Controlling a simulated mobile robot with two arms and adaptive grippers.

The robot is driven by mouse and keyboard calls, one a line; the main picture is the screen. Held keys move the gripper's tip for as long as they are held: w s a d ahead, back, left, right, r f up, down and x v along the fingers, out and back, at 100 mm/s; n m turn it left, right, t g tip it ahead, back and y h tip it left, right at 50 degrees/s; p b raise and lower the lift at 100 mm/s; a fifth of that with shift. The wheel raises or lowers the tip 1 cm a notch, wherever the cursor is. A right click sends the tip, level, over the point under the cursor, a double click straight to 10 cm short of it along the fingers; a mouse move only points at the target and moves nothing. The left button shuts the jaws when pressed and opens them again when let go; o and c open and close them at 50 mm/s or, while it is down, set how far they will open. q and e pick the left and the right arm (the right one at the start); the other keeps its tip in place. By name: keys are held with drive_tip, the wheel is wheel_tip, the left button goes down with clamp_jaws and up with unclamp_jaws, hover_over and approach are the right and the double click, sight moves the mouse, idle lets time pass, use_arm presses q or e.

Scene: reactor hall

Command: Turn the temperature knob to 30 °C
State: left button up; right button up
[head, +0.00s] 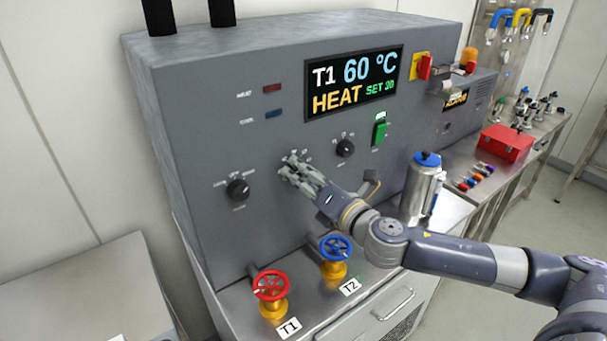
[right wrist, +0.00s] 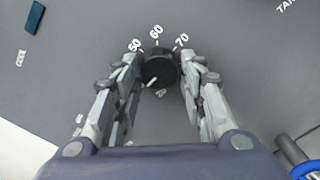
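The temperature knob (right wrist: 159,70) is round and black on the grey panel, with 50, 60 and 70 printed above it in the right wrist view. A white mark at its lower left looks like its pointer. My right gripper (head: 290,168) covers the knob in the head view. In the right wrist view the gripper (right wrist: 160,62) has its fingers apart, one on each side of the knob; I cannot tell if they touch it. The display (head: 353,82) reads T1 60 °C, HEAT, and a small green SET that seems to be 30. My left gripper is out of view.
Other black knobs sit left (head: 237,190) and right (head: 345,148) of my gripper. Below are a red valve wheel (head: 271,285) labelled T1 and a blue one (head: 336,248) labelled T2. A steel flask (head: 422,190) stands behind my right arm. A red box (head: 506,143) is on the right bench.

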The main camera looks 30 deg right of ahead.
drive_tip(key=shift+o, duration=0.5)
drive_tip(key=shift+s, duration=0.1)
drive_tip(key=s+d, duration=0.1)
drive_tip(key=s, duration=1)
drive_tip(key=shift+s+d, duration=0.35)
drive_tip(key=shift+d, duration=0.1)
idle(0.4)
